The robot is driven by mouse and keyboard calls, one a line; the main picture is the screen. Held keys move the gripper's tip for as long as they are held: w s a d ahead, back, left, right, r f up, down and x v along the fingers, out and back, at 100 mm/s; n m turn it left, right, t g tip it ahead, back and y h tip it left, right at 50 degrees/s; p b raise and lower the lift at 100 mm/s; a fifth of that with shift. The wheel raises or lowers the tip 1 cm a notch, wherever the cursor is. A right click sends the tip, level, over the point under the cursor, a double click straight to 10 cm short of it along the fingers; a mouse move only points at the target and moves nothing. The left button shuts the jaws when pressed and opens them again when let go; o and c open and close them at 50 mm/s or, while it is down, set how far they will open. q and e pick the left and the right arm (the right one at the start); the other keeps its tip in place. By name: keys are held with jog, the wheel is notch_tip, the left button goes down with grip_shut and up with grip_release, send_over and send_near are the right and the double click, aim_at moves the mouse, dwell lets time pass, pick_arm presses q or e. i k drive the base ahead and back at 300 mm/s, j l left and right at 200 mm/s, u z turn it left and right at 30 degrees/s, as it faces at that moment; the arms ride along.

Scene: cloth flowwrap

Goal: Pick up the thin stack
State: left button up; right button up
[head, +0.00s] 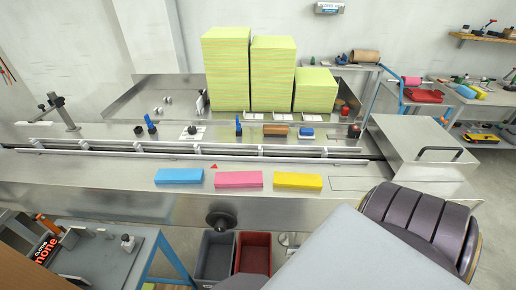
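The left stack (226,70) is the tallest, the middle stack (273,74) is slightly lower, and the right stack (315,90) is clearly the shortest. Three low, flat stacks lie apart in a row on the front steel deck: blue (179,176), pink (239,179) and yellow (298,181). They look similar in thickness. Neither of my grippers shows in this view.
A guide rail channel (200,147) runs across the machine behind the low stacks. A steel box with a black handle (425,150) stands at the right end. Grey (214,258) and red (253,252) bins sit below the front edge. The deck left of the blue stack is clear.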

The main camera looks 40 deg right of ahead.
aim_at(233, 180)
jog(key=z, duration=1.2)
